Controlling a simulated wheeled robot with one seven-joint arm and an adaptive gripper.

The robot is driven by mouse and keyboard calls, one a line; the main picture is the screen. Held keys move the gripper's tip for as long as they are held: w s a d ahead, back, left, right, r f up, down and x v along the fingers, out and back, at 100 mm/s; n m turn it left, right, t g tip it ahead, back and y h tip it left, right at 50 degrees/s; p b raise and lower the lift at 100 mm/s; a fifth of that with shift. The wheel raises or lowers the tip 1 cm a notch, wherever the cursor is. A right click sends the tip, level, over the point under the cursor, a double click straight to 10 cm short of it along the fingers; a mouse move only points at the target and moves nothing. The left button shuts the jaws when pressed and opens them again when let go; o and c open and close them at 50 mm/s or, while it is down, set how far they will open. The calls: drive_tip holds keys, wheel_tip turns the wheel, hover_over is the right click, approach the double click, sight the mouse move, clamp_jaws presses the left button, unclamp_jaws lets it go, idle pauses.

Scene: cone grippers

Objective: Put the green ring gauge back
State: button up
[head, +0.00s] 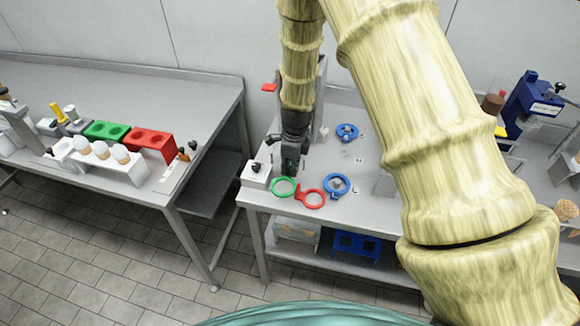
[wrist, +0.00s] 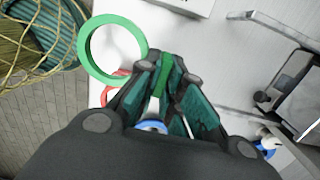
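The green ring gauge (head: 284,196) is at the front left of the middle table in the head view. It looms large and nearer than the red ring in the wrist view (wrist: 83,52). My gripper (head: 291,168) points down just behind it. In the wrist view my gripper's fingertips (wrist: 172,62) are closed around a narrow green strip, which looks like the gauge's handle. The ring itself sticks out to the left of the fingers. Whether the gauge touches the table is hard to tell.
A red ring gauge (head: 314,207) and a blue ring gauge (head: 328,187) lie close on the right. Another blue ring (head: 347,125) lies farther back. A white box (head: 256,176) stands at the table's left corner. Red and green holders (head: 150,143) stand on the left table.

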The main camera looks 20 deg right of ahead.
drive_tip(key=o, duration=0.3)
drive_tip(key=shift+o, duration=0.2)
drive_tip(key=shift+r, duration=0.1)
drive_tip(key=shift+r, duration=0.65)
wheel_tip(320, 180, up, 12)
drive_tip(key=b, duration=0.4)
drive_tip(key=shift+s+d, duration=0.2)
drive_tip(key=shift+d, duration=0.2)
drive_tip(key=shift+f, duration=0.15)
